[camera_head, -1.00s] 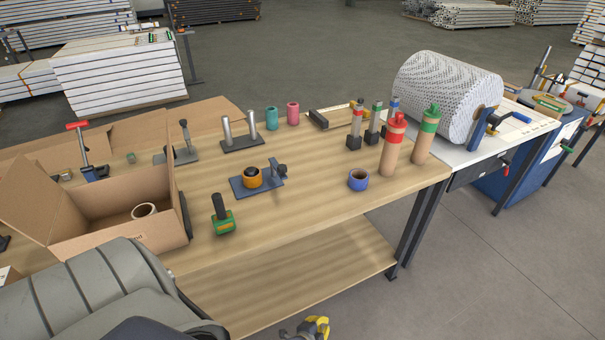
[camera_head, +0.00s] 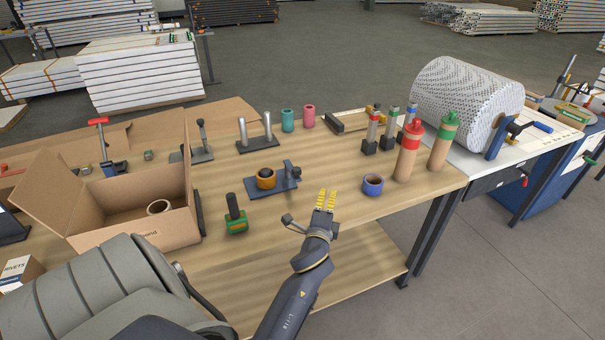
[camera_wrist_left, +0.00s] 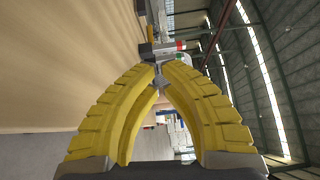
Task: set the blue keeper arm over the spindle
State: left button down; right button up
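A dark blue base plate (camera_head: 285,187) lies on the workbench, with an orange roll (camera_head: 266,179) standing around a dark spindle (camera_head: 265,172). The blue keeper arm (camera_head: 291,173) appears to stand at the plate's right end, beside the roll and not over the spindle; its exact shape is too small to tell. My left gripper (camera_head: 325,199) has yellow fingers, a narrow gap between them, and nothing held. It is at the bench's front edge, right of and nearer than the plate. In the left wrist view its fingers (camera_wrist_left: 160,72) lean together at the tips. My right gripper is out of view.
A green-and-black tool (camera_head: 236,218) stands left of my gripper, and a blue ring (camera_head: 372,185) lies to its right. Red (camera_head: 409,150) and green (camera_head: 442,141) capped bottles stand farther right. An open cardboard box (camera_head: 150,243) is at left. Two posts (camera_head: 256,132) stand behind the plate.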

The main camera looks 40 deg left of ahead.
pick_arm(q)
jog(key=w+a+n+g+y, duration=0.1)
jog(key=w+a, duration=0.3)
jog(key=a, duration=0.6)
jog(key=shift+w+a+r+n, duration=0.2)
jog(key=shift+r+n, duration=0.1)
jog(key=shift+r, duration=0.15)
dwell(0.5)
